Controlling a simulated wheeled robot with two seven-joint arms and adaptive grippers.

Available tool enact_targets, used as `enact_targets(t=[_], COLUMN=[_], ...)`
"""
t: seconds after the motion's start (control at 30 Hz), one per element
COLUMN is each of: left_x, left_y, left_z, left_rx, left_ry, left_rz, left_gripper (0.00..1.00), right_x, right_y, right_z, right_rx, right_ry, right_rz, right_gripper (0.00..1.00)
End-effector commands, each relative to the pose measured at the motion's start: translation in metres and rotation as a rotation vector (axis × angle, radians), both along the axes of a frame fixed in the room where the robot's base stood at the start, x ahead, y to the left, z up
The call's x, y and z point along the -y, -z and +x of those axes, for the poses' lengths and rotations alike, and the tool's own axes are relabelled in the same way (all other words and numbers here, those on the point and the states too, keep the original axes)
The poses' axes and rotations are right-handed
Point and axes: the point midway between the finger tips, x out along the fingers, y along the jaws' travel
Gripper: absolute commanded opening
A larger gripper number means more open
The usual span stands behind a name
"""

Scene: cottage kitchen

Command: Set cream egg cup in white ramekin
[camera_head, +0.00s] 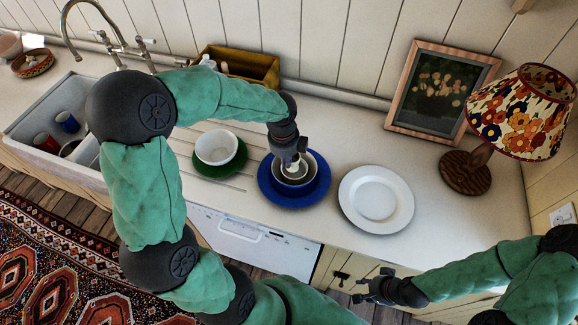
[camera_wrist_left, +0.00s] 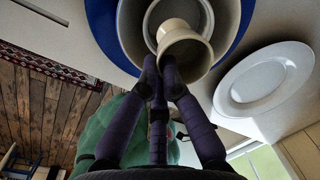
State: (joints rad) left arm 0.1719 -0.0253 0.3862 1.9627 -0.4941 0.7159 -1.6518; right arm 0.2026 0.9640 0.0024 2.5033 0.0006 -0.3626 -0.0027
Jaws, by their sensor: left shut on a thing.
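A cream egg cup (camera_wrist_left: 187,52) is between the fingertips of my left gripper (camera_wrist_left: 162,78), which is shut on it. In the head view the left gripper (camera_head: 292,160) points down over a bowl (camera_head: 313,178) on a blue plate (camera_head: 278,200). The egg cup looks tilted in the wrist view. A white ramekin (camera_wrist_left: 152,19) shows behind it as a pale ring inside the bowl. I cannot tell whether the cup touches the ramekin. My right gripper (camera_head: 366,289) looks open and empty, in front of the counter at the lower right.
A white plate (camera_head: 376,199) lies right of the blue plate. A white bowl (camera_head: 217,147) stands on a green plate (camera_head: 238,167) to the left. A sink (camera_head: 40,110) is at far left. A lamp (camera_head: 465,172) and a framed picture (camera_head: 437,92) stand at the right.

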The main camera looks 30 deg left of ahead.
Motion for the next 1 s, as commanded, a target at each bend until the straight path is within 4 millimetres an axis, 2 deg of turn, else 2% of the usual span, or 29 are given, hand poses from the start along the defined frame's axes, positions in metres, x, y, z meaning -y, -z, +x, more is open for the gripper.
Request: enact_targets(t=[0.17,0.4,0.93,1.0], left_x=[0.002,0.003,0.003,0.003], left_y=[0.009,0.04,0.048,0.047], left_z=[0.007,0.009,0.009,0.009], left_rx=[-0.001,-0.001,0.0,0.0], left_ry=[0.002,0.001,0.0,0.0], left_rz=[0.0,-0.001,0.0,0.0], left_gripper=[0.0,0.0,0.0,0.2], right_x=[0.0,0.0,0.0,0.0], right_y=[0.002,0.011,0.013,0.013], right_z=[0.0,0.0,0.0,0.0], right_rx=[0.0,0.0,0.0,0.0], right_ry=[0.0,0.0,0.0,0.0], right_rz=[0.0,0.0,0.0,0.0], right_gripper=[0.4,0.4,0.4,0.4])
